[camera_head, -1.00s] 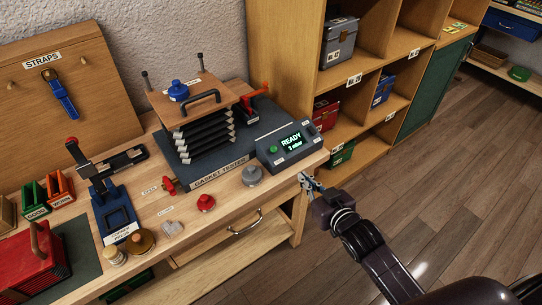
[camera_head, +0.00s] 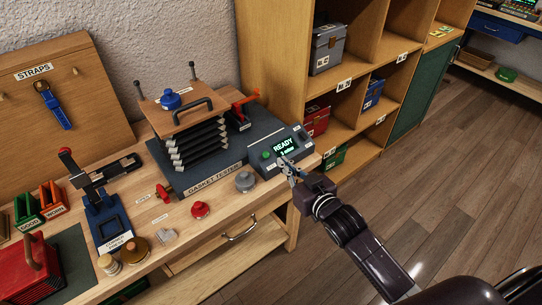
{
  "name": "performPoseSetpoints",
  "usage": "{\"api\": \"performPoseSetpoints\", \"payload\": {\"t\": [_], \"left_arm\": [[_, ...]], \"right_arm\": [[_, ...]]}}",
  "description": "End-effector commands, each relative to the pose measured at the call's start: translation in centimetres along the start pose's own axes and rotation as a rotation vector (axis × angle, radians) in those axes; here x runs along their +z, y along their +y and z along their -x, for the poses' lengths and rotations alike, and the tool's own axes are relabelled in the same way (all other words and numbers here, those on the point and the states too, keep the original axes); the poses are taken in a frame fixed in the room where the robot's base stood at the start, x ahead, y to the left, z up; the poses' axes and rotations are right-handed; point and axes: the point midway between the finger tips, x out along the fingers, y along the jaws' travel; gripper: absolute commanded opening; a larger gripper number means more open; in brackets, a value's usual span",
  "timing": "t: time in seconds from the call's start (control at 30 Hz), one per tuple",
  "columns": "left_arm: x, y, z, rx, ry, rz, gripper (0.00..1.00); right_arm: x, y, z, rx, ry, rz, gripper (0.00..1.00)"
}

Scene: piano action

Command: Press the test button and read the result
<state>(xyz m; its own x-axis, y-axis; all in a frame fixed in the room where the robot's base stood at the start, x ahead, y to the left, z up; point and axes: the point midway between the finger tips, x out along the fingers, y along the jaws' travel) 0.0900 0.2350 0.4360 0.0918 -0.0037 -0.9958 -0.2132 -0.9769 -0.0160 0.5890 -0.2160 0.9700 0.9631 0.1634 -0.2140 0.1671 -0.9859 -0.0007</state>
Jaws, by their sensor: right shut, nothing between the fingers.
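The test box (camera_head: 277,147) is a grey-blue console at the right end of the bench, with a screen (camera_head: 285,145) reading READY and a smaller line below it. A green button (camera_head: 266,155) sits left of the screen. The gasket tester (camera_head: 195,140), with stacked dark bellows under a wooden plate, stands to its left. My right gripper (camera_head: 284,163) is shut and empty, with its fingertips at the console's front edge, overlapping the lower part of the screen face, right of the button. I cannot tell whether it touches the console. My left gripper is out of view.
Red (camera_head: 200,209) and grey (camera_head: 245,181) knobbed parts lie on the bench front. A blue corner press (camera_head: 107,215), green and orange bins and a red box (camera_head: 32,268) are at left. A wooden shelf unit (camera_head: 345,80) stands close behind on the right. Floor at right is clear.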

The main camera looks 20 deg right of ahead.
Motion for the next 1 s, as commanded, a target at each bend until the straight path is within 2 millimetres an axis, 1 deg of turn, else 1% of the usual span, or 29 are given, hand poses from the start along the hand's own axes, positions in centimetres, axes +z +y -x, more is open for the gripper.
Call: {"api": "performPoseSetpoints", "payload": {"t": [0.03, 0.1, 0.37, 0.4, 0.6, 0.7, 1.0], "left_arm": [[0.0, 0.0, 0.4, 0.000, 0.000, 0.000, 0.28], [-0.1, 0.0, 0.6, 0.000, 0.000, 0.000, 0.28], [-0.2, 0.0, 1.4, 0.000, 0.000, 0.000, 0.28], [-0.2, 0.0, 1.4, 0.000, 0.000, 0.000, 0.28], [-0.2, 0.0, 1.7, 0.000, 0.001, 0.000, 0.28], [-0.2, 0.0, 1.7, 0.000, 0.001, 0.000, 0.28], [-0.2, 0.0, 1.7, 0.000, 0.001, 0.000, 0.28]], "right_arm": [[-0.3, 0.0, -1.0, 0.000, 0.001, 0.000, 0.00], [-0.2, 0.0, -2.3, 0.001, 0.000, 0.000, 0.00], [-0.3, 0.0, -6.7, 0.000, 0.000, 0.001, 0.00], [0.5, -0.1, -7.0, 0.000, -0.004, 0.000, 0.00], [2.0, 0.0, -8.5, 0.000, -0.002, 0.000, 0.00], [2.5, 0.0, -9.0, 0.000, -0.001, 0.000, 0.00], [2.9, 0.0, -9.3, 0.000, -0.001, 0.001, 0.00]]}}
